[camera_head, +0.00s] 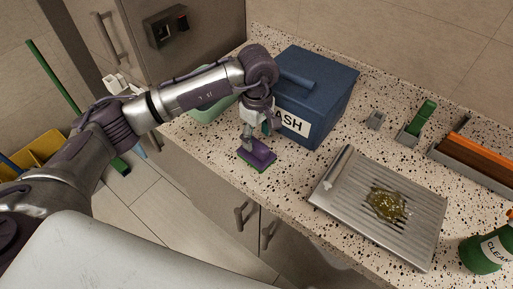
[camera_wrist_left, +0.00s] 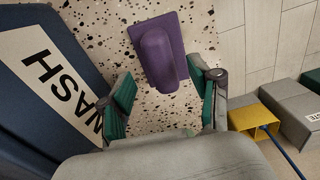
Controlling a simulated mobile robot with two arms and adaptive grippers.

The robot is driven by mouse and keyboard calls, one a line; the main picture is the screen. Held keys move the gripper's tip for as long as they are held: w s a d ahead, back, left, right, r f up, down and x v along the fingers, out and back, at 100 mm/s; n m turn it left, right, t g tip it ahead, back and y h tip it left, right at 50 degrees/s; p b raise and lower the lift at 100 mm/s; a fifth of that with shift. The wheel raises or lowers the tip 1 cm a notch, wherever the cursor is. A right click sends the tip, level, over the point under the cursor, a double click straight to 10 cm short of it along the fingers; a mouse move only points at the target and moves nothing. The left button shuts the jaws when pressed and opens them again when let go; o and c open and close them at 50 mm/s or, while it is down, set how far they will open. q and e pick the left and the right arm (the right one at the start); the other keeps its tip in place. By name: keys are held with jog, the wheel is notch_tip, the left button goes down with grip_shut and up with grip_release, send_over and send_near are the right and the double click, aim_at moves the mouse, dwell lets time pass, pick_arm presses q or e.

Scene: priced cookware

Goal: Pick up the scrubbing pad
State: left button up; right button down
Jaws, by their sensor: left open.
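The scrubbing pad (camera_head: 261,158) is a flat purple block with a green underside edge, lying on the speckled counter near its front edge. In the left wrist view the pad (camera_wrist_left: 172,32) shows a rounded purple grip running along its top. My left gripper (camera_head: 247,137) points down just above and behind the pad in the head view. In the left wrist view my open left gripper (camera_wrist_left: 162,78) has its green-padded fingers on either side of the near end of the grip; I see no clear contact. My right gripper is not in view.
A blue bin (camera_head: 318,92) with a "WASH" label stands close beside the left gripper. A metal ridged tray (camera_head: 340,185) with a yellowish mess lies to the right. A green bottle (camera_head: 482,256) stands at the lower right. Yellow and grey bins stand on the floor.

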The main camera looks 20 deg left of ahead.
aim_at(256, 142)
pick_arm(q)
notch_tip(256, 142, down, 2)
jog(key=shift+s+a+f+p, duration=0.1)
jog(key=shift+s+f+p, duration=0.05)
jog(key=shift+p, duration=0.2)
jog(key=shift+f, duration=0.45)
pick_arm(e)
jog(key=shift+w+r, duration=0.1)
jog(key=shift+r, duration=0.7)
pick_arm(q)
jog(key=shift+c, duration=0.3)
grip_shut()
jog(key=shift+r, duration=0.1)
